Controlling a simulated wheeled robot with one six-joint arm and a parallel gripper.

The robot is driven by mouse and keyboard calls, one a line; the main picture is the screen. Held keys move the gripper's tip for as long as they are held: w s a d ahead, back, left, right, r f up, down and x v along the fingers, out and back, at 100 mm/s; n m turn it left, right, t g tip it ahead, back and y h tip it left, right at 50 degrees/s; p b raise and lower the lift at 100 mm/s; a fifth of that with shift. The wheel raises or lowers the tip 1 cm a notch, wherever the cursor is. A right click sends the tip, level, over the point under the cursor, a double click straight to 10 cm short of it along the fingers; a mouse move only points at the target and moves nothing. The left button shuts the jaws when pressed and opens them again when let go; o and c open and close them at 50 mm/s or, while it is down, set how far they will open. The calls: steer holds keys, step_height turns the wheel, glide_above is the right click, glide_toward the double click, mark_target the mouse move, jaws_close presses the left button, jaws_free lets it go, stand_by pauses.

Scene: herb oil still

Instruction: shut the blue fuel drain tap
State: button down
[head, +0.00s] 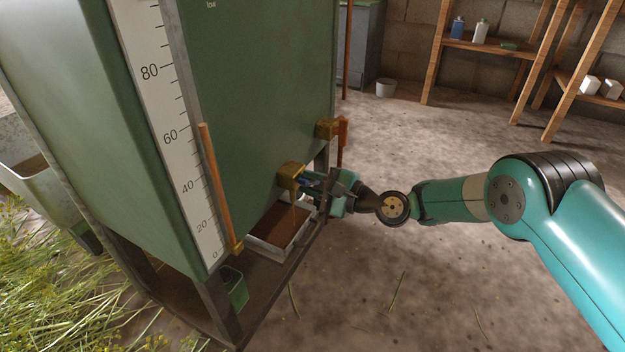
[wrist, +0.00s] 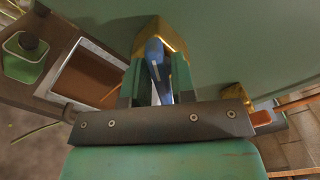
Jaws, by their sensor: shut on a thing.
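The blue fuel drain tap has a blue lever (wrist: 155,55) on a brass body (head: 290,171) low on the green tank (head: 260,90). In the wrist view the lever runs between the two fingers of my gripper (wrist: 156,82). In the head view my gripper (head: 318,188) is at the tap, shut on the blue lever, which is mostly hidden there. A thin orange-brown stream (head: 294,215) falls from the tap into a metal tray (head: 262,246) of brown liquid.
A second brass tap with a red-orange handle (head: 342,135) sits close by, further along the tank. A green can (head: 235,288) stands near the tray. A white gauge (head: 165,120) is on the tank. Wooden shelves (head: 490,47) stand at the back; floor at right is clear.

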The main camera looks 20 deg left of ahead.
steer(key=n, duration=0.3)
steer(key=shift+f+n, duration=0.2)
steer(key=shift+n, duration=0.1)
steer(key=shift+d+f+n, duration=0.1)
steer(key=shift+f+n, duration=0.05)
steer(key=shift+n, duration=1.55)
steer(key=c, duration=1.1)
jaws_free()
steer(key=shift+s, duration=0.1)
steer(key=d+b, duration=0.4)
steer(key=d, duration=0.1)
steer(key=s+d+b, duration=0.1)
steer(key=d+b, duration=0.4)
steer(key=d, duration=0.1)
steer(key=d+b, duration=0.4)
steer(key=d, duration=0.2)
steer(key=shift+s+d+b, duration=0.15)
steer(key=shift+b, duration=0.15)
